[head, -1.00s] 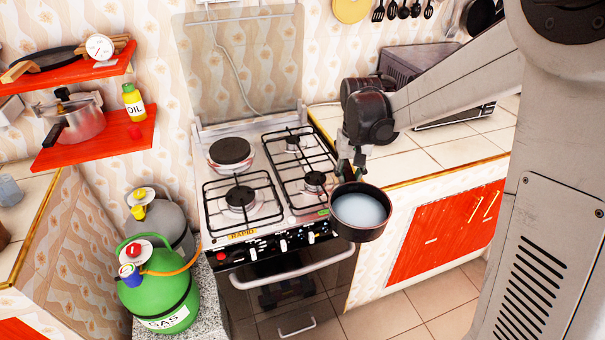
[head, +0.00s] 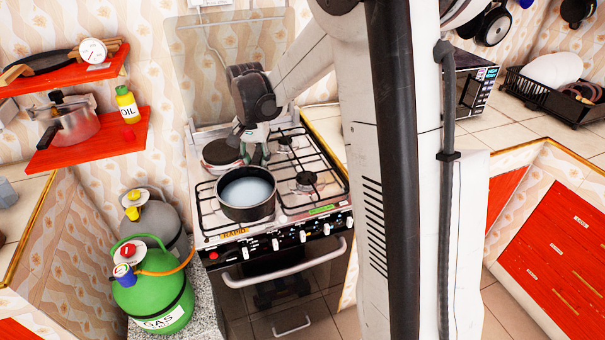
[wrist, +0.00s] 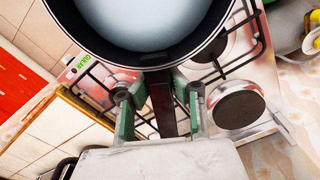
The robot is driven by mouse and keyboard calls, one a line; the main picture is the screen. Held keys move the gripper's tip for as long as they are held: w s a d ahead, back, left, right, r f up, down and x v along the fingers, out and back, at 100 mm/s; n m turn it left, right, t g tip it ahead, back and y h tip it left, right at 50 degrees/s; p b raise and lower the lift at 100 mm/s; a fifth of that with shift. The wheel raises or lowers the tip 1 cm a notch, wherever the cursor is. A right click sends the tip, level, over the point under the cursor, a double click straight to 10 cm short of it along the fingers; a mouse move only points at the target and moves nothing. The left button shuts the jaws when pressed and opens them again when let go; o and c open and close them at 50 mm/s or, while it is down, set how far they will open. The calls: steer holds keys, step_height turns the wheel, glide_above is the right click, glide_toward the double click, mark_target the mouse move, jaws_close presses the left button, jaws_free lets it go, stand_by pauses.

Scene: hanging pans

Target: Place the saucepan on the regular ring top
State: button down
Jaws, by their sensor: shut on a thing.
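The dark saucepan (head: 247,197), pale inside, is over the front left of the stove (head: 290,207) and covers the front-left burner. I cannot tell whether it touches the grate. It looks level. My gripper (head: 254,150) is behind it, shut on its handle. In the wrist view the green-padded fingers of my gripper (wrist: 158,98) sit on both sides of the dark handle (wrist: 162,115), and the saucepan (wrist: 145,52) extends beyond them. A solid dark round plate (head: 221,151) is at the back left; it also shows in the wrist view (wrist: 237,107). Open gas burners (head: 306,179) are on the right.
A green gas bottle (head: 152,295) and a grey one (head: 155,228) stand left of the stove. Red shelves (head: 105,143) hold a pot (head: 72,122) and an oil bottle (head: 127,104). A glass lid (head: 225,65) stands upright behind the stove.

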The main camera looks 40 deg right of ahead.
steer(key=s+d+r+m, duration=0.1)
steer(key=d+r+m, duration=0.2)
steer(key=d+m, duration=1.1)
steer(key=shift+n, duration=0.7)
steer(key=d+f, duration=0.2)
steer(key=d, duration=0.2)
steer(key=d+f+p, duration=0.1)
steer(key=d+f, duration=0.1)
steer(key=d, duration=0.2)
steer(key=d+f, duration=0.2)
steer(key=d, duration=0.3)
steer(key=shift+s+d+f+p, duration=0.1)
steer(key=shift+s+f+p, duration=0.15)
steer(key=shift+s+p, duration=0.15)
steer(key=shift+f, duration=2)
steer(key=shift+f, duration=0.2)
steer(key=c, duration=1.7)
jaws_free()
steer(key=shift+o, duration=0.2)
steer(key=shift+r, duration=0.15)
